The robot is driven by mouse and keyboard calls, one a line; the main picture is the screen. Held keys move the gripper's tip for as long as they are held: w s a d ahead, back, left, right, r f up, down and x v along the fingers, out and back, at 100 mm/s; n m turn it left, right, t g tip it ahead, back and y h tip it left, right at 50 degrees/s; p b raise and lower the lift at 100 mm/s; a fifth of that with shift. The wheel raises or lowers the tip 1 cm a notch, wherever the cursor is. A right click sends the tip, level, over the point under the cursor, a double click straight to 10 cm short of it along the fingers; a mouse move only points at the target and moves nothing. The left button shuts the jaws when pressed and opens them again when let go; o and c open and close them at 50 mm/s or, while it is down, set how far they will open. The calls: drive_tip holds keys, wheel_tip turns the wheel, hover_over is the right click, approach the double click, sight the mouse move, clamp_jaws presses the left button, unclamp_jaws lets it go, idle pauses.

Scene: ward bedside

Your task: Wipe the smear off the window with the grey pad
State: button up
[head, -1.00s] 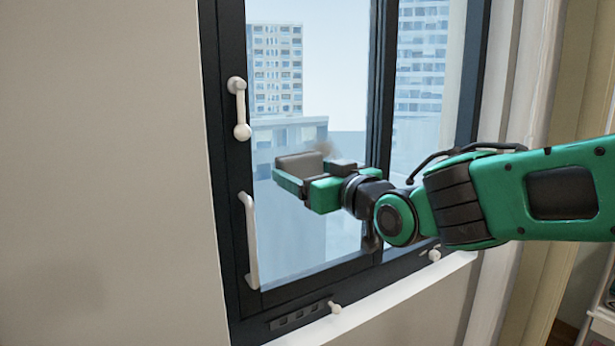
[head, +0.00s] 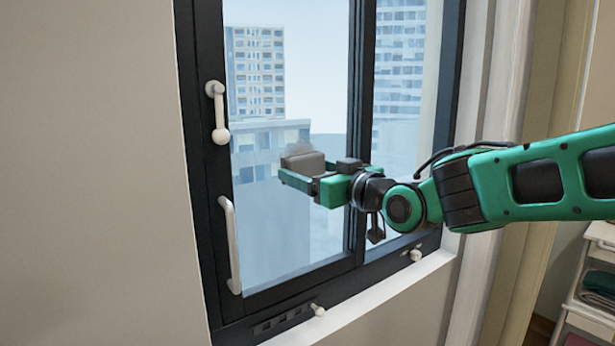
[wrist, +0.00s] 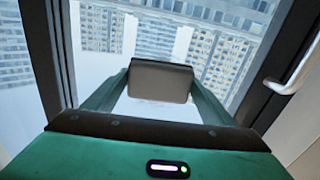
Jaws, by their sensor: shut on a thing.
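My gripper (head: 300,178) is shut on the grey pad (head: 303,162), in front of the left window pane (head: 270,220). In the wrist view the pad (wrist: 160,82) sits between the two green fingers, with the pane beyond it. The smear (head: 299,146) is a faint brownish-grey blur just above the pad in the head view. Its lower part may be hidden behind the pad. I cannot tell whether the pad touches the glass.
A white lever handle (head: 218,112) and a white pull handle (head: 231,245) are on the dark frame left of the pane. White knobs (head: 416,255) sit along the bottom. A shelf trolley (head: 590,290) stands at the far right.

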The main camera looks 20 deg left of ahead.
sight(322, 168)
drive_tip(key=shift+w+d, duration=1.3)
drive_tip(key=shift+w, duration=0.1)
drive_tip(key=shift+w, duration=0.1)
drive_tip(key=shift+s, duration=0.2)
drive_tip(key=shift+s+a, duration=1.75)
drive_tip(key=shift+s, duration=0.15)
drive_tip(key=shift+s+a, duration=1.75)
drive_tip(key=shift+s, duration=0.15)
drive_tip(key=shift+r, duration=1.55)
drive_tip(key=shift+w+d+f, duration=0.1)
drive_tip(key=shift+w+d, duration=1.1)
drive_tip(key=shift+w, duration=0.15)
drive_tip(key=shift+w+d, duration=1.15)
drive_tip(key=shift+w, duration=0.2)
drive_tip(key=shift+w, duration=0.1)
